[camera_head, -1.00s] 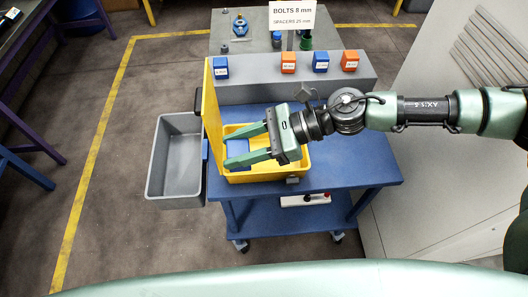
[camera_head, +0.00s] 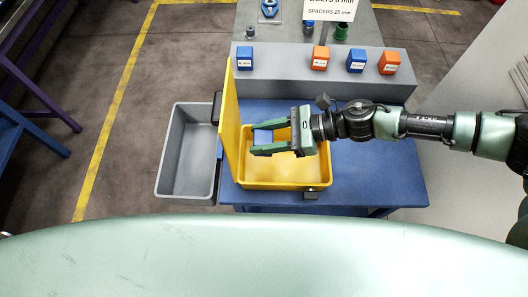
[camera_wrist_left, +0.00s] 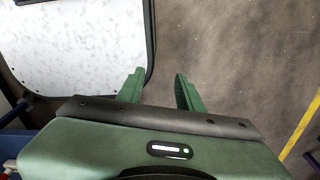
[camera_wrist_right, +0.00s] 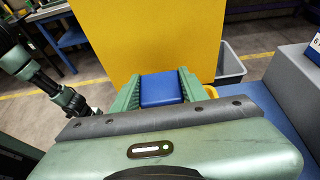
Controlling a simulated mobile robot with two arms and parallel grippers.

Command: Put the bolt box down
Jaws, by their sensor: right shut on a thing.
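A blue bolt box (camera_head: 263,137) is between the fingers of my right gripper (camera_head: 270,143), which is shut on it. In the right wrist view the blue box (camera_wrist_right: 161,89) sits between both green fingers, in front of a yellow upright panel. In the head view the box is over the far left part of an open yellow bin (camera_head: 285,183). I cannot tell whether the box touches the bin's floor. My left gripper (camera_wrist_left: 160,92) shows only in the left wrist view; its fingers are apart, with nothing between them.
The yellow panel (camera_head: 231,120) stands upright along the bin's left side. A blue table (camera_head: 375,175) carries the bin. A grey ledge (camera_head: 290,86) behind holds labelled blue and orange boxes (camera_head: 320,57). An open grey bin (camera_head: 187,150) hangs at the left. A sign (camera_head: 329,10) stands behind.

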